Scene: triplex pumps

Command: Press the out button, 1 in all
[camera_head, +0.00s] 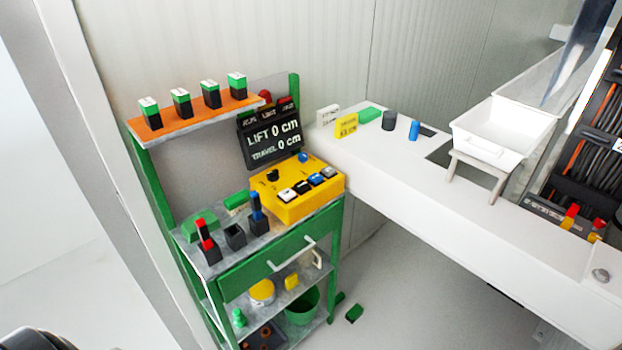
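A yellow control box (292,212) stands on top of the green cart, in the middle of the view. A row of small buttons is on its front slope: a white one (287,196), a dark one (302,187), a blue one (315,179) and a pale one (328,172). A black knob (273,175) sits behind them and another blue piece is at the back edge. The button labels are too small to read, so I cannot tell which is the out button. A black display (270,136) behind reads LIFT 0 cm and TRAVEL 0 cm. Neither gripper shows.
The green cart (262,275) holds small dark holders with red and blue pieces left of the box. An orange shelf (195,119) above carries several green-and-black blocks. A white counter (440,200) with a white tray (497,133) runs right. A green block (354,313) lies on the floor.

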